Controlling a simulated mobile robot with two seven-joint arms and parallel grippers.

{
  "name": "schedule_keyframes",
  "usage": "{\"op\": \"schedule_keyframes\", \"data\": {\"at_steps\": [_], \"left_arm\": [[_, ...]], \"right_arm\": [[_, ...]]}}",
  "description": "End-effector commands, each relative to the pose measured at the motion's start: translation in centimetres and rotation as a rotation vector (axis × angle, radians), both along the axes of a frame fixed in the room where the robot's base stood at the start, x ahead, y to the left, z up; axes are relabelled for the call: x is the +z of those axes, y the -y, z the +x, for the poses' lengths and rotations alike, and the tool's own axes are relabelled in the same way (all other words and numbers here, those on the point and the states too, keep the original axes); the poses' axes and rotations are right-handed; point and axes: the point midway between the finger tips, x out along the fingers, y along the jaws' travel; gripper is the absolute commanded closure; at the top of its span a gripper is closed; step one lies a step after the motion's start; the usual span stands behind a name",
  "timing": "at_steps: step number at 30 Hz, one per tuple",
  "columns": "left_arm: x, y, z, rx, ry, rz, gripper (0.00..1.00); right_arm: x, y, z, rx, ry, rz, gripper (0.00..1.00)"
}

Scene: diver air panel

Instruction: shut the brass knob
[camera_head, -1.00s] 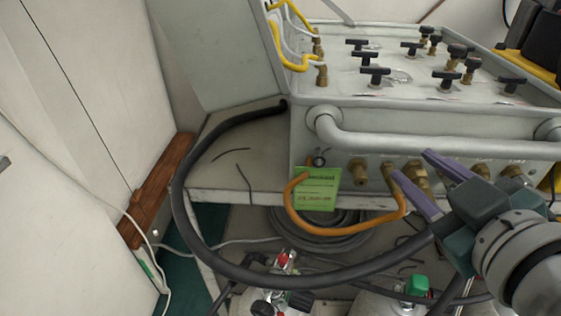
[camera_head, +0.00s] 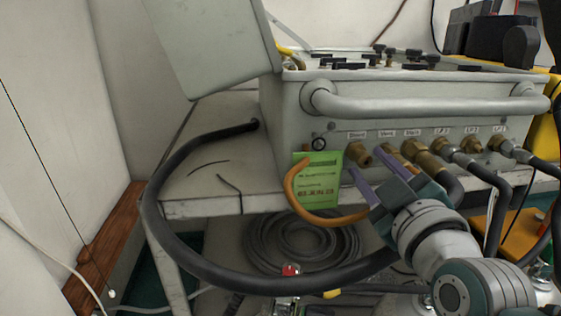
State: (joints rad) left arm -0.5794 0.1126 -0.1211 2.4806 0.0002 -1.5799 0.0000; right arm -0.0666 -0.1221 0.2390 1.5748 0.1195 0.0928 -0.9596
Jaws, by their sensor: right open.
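A grey air panel box (camera_head: 290,110) has a row of brass fittings along its lower front. The leftmost brass piece (camera_head: 358,153), likely the brass knob, shows just beyond my right gripper's fingertips. My right gripper (camera_head: 367,165) comes in from the lower right. Its two purple fingers are apart, with nothing seen held between them. One finger is below the brass piece and the other to its right. I cannot tell whether either touches it. The gripper partly hides the neighbouring fittings. My left gripper is not in view.
A green tag (camera_head: 316,178) and an orange hose (camera_head: 293,190) hang left of the gripper. A thick black hose (camera_head: 152,210) loops across the front. A grey handle bar (camera_head: 420,104) runs above the fittings. Several hoses crowd the right; coiled hose (camera_head: 262,240) lies below.

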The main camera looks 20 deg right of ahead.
Motion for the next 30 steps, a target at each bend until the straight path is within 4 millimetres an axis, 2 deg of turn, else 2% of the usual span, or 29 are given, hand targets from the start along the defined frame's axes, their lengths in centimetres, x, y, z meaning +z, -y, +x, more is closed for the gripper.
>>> {"op": "schedule_keyframes", "data": {"at_steps": [5,14,25,30], "left_arm": [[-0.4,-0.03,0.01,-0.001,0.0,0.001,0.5],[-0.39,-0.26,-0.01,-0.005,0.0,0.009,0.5],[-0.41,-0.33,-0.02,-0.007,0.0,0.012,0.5],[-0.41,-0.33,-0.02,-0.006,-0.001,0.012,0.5]], "right_arm": [[-0.05,0.39,1.4,0.0,0.0,0.001,0.57],[-0.01,0.43,1.56,0.0,-0.001,0.001,0.58],[-0.01,0.41,1.54,0.0,0.0,0.001,1.0],[0.01,0.41,1.54,0.0,0.0,0.001,1.0]]}}
